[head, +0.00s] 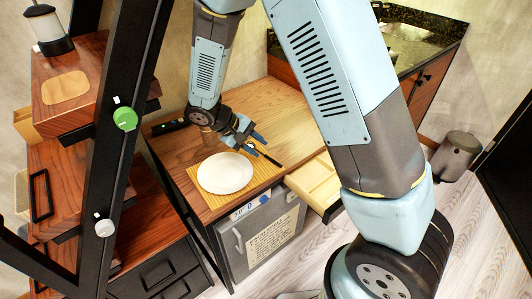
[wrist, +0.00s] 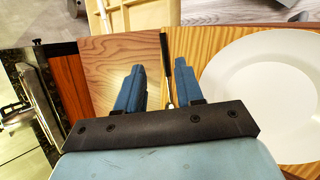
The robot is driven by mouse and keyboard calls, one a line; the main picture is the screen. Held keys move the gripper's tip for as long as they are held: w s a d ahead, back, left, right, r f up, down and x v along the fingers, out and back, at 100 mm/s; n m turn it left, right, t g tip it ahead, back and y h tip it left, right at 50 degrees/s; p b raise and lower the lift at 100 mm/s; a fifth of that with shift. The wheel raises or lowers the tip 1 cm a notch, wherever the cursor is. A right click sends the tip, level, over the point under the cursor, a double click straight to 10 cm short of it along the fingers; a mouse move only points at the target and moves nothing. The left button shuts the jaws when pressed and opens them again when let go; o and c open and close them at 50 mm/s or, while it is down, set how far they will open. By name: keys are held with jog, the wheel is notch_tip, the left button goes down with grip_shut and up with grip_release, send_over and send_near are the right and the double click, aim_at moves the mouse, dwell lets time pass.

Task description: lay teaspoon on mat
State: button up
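The woven yellow mat (head: 262,171) lies on the wooden counter with a white plate (head: 225,173) on it. In the wrist view the mat (wrist: 193,45) and the plate (wrist: 285,90) fill the right side. A piece of cutlery with a dark handle (wrist: 164,52) and a silvery neck, apparently the teaspoon, lies beside the mat's edge; its handle also shows in the head view (head: 268,157). Its far end is hidden by my gripper. My gripper (wrist: 157,80) is above it with fingers apart, the cutlery showing between them, nearer the right finger. I see no grip on it.
A pale drawer (head: 318,184) stands open at the counter's front right. A dark object (head: 170,127) lies at the counter's back left. An appliance (head: 262,232) is under the counter. The counter (head: 275,105) behind my gripper is mostly clear.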

jog(key=s+d+r+m+y, duration=0.25)
jog(key=d+r, duration=0.35)
jog(key=r, duration=0.4)
jog(key=s+d+r+m+y, duration=0.25)
jog(key=d+r, duration=0.35)
jog(key=r, duration=0.5)
jog(key=s+d+r+m+t+y, duration=0.1)
jog(key=s+d+r+t, duration=0.1)
jog(key=s+d+r, duration=0.2)
jog(key=s+d+r+m+t+y, duration=0.1)
jog(key=s+d+r+t, duration=0.1)
jog(key=s+d+r, duration=0.3)
jog(key=s, duration=0.4)
jog(key=shift+r+t+y, duration=0.15)
jog(key=shift+t+y, duration=0.25)
